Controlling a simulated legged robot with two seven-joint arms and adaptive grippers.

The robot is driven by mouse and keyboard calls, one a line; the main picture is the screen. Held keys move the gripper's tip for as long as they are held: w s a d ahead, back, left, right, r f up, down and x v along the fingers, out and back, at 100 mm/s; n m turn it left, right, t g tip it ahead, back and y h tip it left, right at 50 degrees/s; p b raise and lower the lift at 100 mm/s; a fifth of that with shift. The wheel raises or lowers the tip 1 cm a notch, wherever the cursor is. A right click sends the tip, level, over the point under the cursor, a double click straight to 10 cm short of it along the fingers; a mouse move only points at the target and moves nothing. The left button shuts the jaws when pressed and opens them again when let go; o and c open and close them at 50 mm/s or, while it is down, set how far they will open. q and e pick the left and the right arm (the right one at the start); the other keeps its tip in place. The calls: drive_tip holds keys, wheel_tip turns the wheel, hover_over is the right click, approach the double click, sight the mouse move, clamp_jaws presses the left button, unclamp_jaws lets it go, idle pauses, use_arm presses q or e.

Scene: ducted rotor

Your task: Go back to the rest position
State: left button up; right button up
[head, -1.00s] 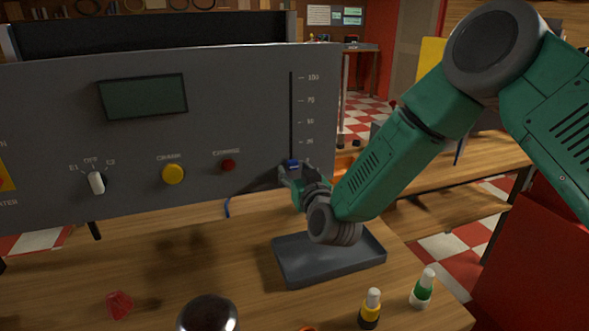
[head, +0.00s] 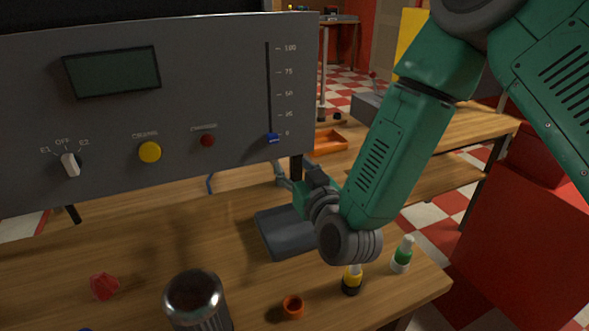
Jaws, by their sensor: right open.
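My right arm comes in from the right. Its gripper (head: 296,178) is open and empty, below and a little right of the blue slider knob (head: 273,138) and apart from it. The slider knob sits at the 0 mark, at the bottom of the scale on the grey control panel (head: 215,80). The gripper is partly hidden by its own wrist and is over the back of the grey tray (head: 283,240). My left gripper is not in view.
A dark shiny cylinder (head: 195,300), a red piece (head: 104,287) and an orange cup (head: 293,306) stand on the wooden table (head: 150,260). A yellow-topped bottle (head: 352,279) and a green-and-white bottle (head: 402,255) are near its right edge. An orange tray (head: 328,141) lies behind.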

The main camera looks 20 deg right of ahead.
drive_tip(key=shift+s, duration=0.3)
drive_tip(key=shift+r, duration=0.1)
